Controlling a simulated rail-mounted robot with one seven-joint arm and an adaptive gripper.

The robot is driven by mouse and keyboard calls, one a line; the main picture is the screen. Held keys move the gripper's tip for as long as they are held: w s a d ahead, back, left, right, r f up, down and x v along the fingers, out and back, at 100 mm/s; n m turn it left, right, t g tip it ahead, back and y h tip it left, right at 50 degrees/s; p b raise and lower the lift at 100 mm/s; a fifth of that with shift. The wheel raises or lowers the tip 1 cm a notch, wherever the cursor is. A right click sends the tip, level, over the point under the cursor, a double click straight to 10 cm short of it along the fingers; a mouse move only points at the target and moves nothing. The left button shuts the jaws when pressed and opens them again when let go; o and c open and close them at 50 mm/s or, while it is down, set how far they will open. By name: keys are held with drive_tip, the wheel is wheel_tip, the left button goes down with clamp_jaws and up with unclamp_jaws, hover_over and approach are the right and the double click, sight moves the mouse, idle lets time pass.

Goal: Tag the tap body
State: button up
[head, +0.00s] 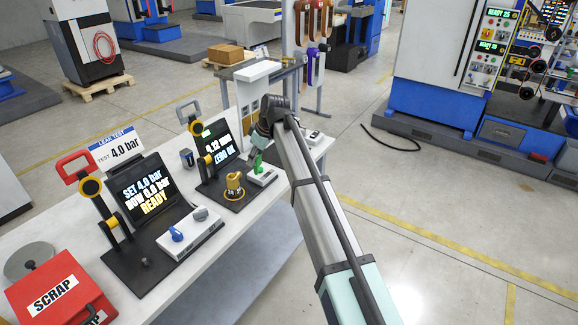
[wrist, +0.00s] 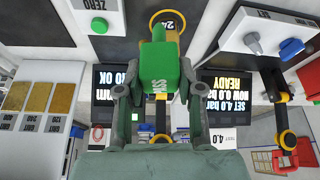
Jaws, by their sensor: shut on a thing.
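In the head view the green block (head: 257,162) hangs below the fingers near the dark gauge station. A brass-yellow part (head: 234,182), perhaps the tap body, stands upright on the station's dark base inside a yellow ring, left of and lower than the gripper in the picture. I cannot tell whether block and part touch.
A white box with a green ZERO button (wrist: 98,24) stands close to the gripper. The gauge screen (head: 220,146) is behind. The leak-test station (head: 150,205), a red SCRAP bin (head: 62,292) and a white bench surround them. Open floor lies right.

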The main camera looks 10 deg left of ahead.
drive_tip(key=w+a+r+n+g+p, duration=0.1)
drive_tip(key=w+a+r+n+g, duration=0.15)
drive_tip(key=a+n, duration=0.6)
drive_tip(key=shift+m, duration=0.65)
drive_tip(key=shift+s+d+b+x, duration=0.15)
drive_tip(key=shift+b+x, duration=0.2)
drive_tip(key=shift+x, duration=0.85)
drive_tip(key=shift+s+d+b+x, duration=0.1)
drive_tip(key=shift+b+x, duration=0.25)
drive_tip(key=shift+x, duration=0.9)
drive_tip(key=shift+f+b, duration=1.6)
drive_tip(key=shift+f, duration=0.95)
idle(1.1)
drive_tip(key=o, duration=1.2)
